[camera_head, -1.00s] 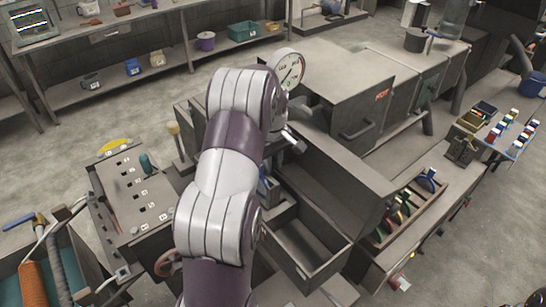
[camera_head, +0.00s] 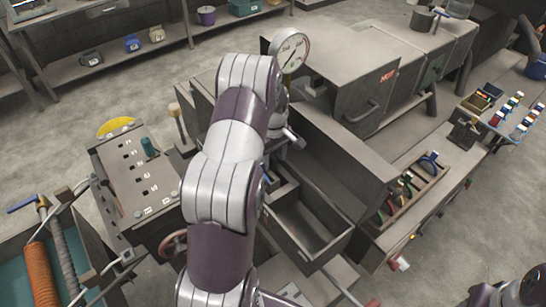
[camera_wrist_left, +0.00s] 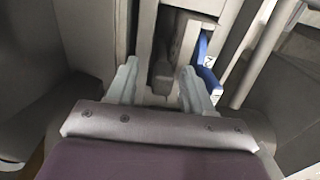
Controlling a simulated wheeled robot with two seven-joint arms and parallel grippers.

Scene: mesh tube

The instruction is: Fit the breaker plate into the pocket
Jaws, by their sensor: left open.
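My left gripper shows in the left wrist view (camera_wrist_left: 160,90), with its two pale fingers apart and no object clearly held between them. It points toward a grey upright structure with a narrow dark recess (camera_wrist_left: 163,70). A blue part (camera_wrist_left: 207,65) with small white labels stands just right of the right finger. In the head view my left arm hides most of the area around the gripper. I cannot pick out the breaker plate or its pocket with certainty in either view. My right gripper is not recognisable in either view.
An open grey drawer (camera_head: 308,226) lies right of my left arm. A pressure gauge (camera_head: 290,48) stands behind it, beside a grey machine housing (camera_head: 345,70). A panel box (camera_head: 135,180) is at left. A rack of coloured rings (camera_head: 415,190) is at right.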

